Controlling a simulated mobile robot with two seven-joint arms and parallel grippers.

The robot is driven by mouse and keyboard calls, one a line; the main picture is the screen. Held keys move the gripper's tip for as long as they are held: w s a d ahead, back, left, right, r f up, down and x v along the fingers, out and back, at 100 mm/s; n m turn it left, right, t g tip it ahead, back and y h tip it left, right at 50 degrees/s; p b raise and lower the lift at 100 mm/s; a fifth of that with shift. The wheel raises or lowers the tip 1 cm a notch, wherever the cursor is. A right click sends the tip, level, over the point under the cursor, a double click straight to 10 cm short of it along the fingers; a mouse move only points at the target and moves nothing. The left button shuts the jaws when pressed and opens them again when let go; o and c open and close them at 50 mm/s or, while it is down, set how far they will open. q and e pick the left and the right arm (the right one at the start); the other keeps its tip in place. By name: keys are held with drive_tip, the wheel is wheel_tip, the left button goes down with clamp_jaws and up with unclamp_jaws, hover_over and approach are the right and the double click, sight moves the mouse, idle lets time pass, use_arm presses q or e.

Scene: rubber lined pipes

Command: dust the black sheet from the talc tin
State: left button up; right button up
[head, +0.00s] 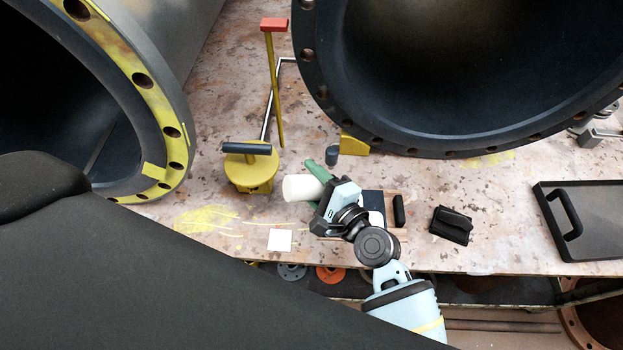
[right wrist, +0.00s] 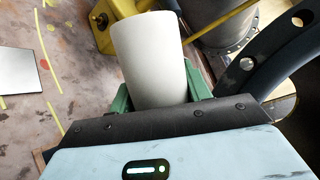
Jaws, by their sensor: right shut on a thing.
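A plain white cylinder (head: 301,188), apparently the talc tin, is held tilted in my right gripper (head: 315,185). The right wrist view shows the cylinder (right wrist: 152,62) between the green fingers of the gripper (right wrist: 160,95), which are shut on it. The cylinder is above the bench, near its front edge; I see no powder leaving it. My left gripper is not in view.
Large flanged pipes stand at back left (head: 150,90) and back right (head: 450,140). A white square (head: 280,240) lies in front. A dark tray (head: 547,215) is at right. Yellow powder marks the bench.

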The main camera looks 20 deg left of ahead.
idle(0.3)
